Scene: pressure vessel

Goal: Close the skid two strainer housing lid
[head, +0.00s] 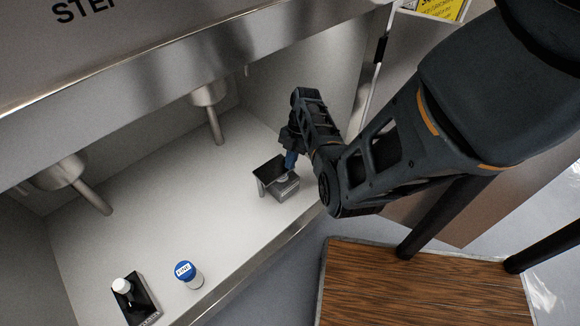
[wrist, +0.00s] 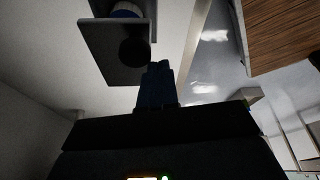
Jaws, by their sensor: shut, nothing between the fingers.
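My gripper (head: 290,160) reaches down into a pale steel bay, its blue fingers shut and empty. Just below the fingers is a small grey box-like fitting (head: 286,190) with a dark flat plate (head: 268,170) at its left. I cannot tell for certain that this is the strainer housing and its lid, or whether fingers and fitting touch. In the wrist view, the blue fingers (wrist: 156,82) are together, close to a dark plate (wrist: 104,45) and a dark round shape.
A blue-topped white jar (head: 190,275) and a black block with a white cap (head: 137,302) stand at the near left. Two steel nozzles (head: 208,105) hang above the bay. A raised front edge (head: 262,250) borders it. A wooden platform (head: 425,285) lies outside.

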